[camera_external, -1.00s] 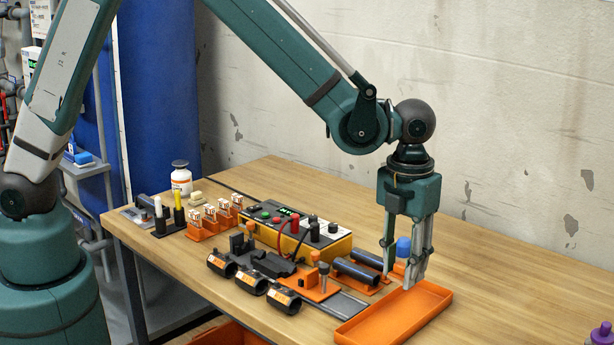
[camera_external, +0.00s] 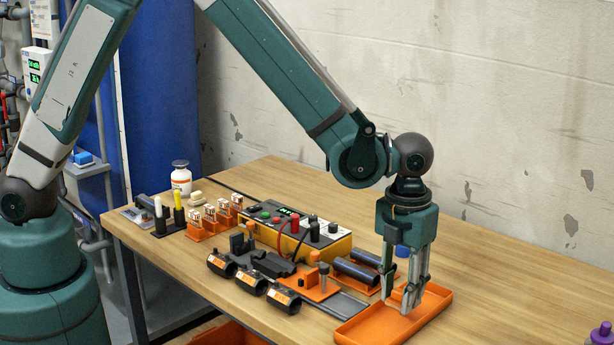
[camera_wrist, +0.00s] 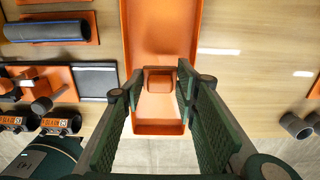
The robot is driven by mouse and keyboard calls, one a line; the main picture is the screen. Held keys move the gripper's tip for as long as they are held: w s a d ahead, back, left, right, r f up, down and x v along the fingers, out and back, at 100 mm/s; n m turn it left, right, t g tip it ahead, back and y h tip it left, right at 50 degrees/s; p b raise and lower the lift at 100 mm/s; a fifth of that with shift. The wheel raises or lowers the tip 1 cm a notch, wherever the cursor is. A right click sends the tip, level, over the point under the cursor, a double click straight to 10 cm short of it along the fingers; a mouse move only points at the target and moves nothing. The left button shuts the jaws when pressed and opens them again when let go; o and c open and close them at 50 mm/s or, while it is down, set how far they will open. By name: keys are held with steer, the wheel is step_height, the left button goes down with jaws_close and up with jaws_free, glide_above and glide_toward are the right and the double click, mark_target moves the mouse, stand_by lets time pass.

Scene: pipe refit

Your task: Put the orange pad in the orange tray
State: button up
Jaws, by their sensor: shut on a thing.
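The orange tray (camera_external: 436,300) lies on the bench under my gripper; its long orange floor and walls also show in the wrist view (camera_wrist: 160,25). My gripper (camera_external: 397,296) points straight down, its fingertips low inside or just above the tray. In the wrist view, my gripper (camera_wrist: 158,78) is shut on the small orange pad (camera_wrist: 158,81), which sits between the fingertips over the tray floor. The pad blends with the tray's colour. I cannot tell whether it touches the floor.
Dark cylinders in an orange holder (camera_external: 357,272) lie left of the tray, beside a grey plate (camera_external: 345,304). A yellow powered box (camera_external: 300,238) stands behind them.

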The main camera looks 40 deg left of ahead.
mark_target(399, 300)
steer(key=shift+f+b, duration=0.3)
steer(key=shift+f, duration=1.55)
steer(key=shift+f, duration=0.2)
steer(key=o, duration=0.8)
steer(key=shift+c, duration=0.2)
steer(key=shift+r, duration=0.2)
step_height(399, 300, up, 12)
steer(key=shift+r+p, duration=0.1)
steer(key=shift+p, duration=0.7)
